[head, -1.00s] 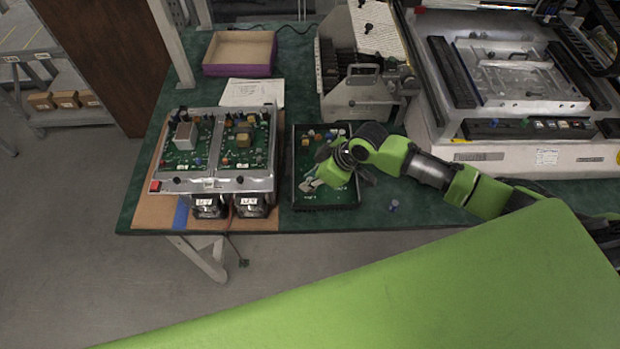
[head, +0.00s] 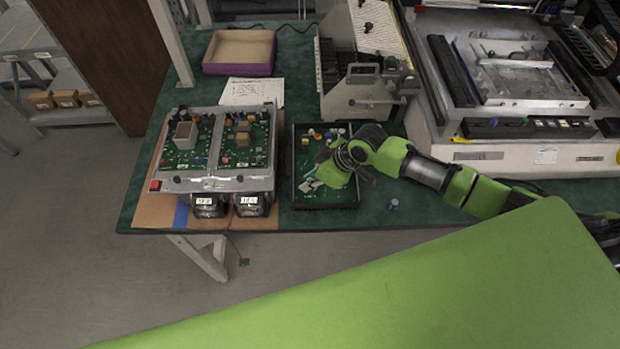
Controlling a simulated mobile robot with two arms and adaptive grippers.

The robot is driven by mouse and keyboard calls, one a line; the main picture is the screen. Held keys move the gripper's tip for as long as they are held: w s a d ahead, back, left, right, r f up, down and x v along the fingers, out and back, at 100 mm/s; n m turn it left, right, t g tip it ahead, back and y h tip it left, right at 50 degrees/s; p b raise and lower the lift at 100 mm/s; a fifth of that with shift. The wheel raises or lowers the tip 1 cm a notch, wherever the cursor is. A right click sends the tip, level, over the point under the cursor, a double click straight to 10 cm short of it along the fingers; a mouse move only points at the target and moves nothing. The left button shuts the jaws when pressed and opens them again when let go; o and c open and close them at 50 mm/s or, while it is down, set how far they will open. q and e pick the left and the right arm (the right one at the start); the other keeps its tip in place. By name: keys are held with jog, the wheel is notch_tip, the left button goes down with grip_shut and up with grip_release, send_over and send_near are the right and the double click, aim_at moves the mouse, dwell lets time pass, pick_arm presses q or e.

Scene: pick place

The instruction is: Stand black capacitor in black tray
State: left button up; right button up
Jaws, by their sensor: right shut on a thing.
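The black tray (head: 327,206) lies on the green table, right of the metal fixture. It has a green floor and holds several small coloured parts at its back. My right gripper (head: 312,186) reaches into the tray from the right, low over its left-middle part. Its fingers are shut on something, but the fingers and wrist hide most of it. I take it to be the black capacitor, though its outline and tilt cannot be made out. My left gripper is not in view.
A metal fixture (head: 211,184) with two circuit boards stands close left of the tray. A small bluish cylinder (head: 393,204) is on the table right of the tray. A grey machine (head: 365,100) stands behind. A purple-sided box (head: 240,68) and paper (head: 251,92) lie at back left.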

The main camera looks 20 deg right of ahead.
jog(key=o, duration=0.9)
jog(key=shift+c, duration=0.3)
jog(key=c, duration=0.3)
jog(key=shift+r, duration=0.1)
notch_tip(320, 180, up, 7)
jog(key=p, duration=0.7)
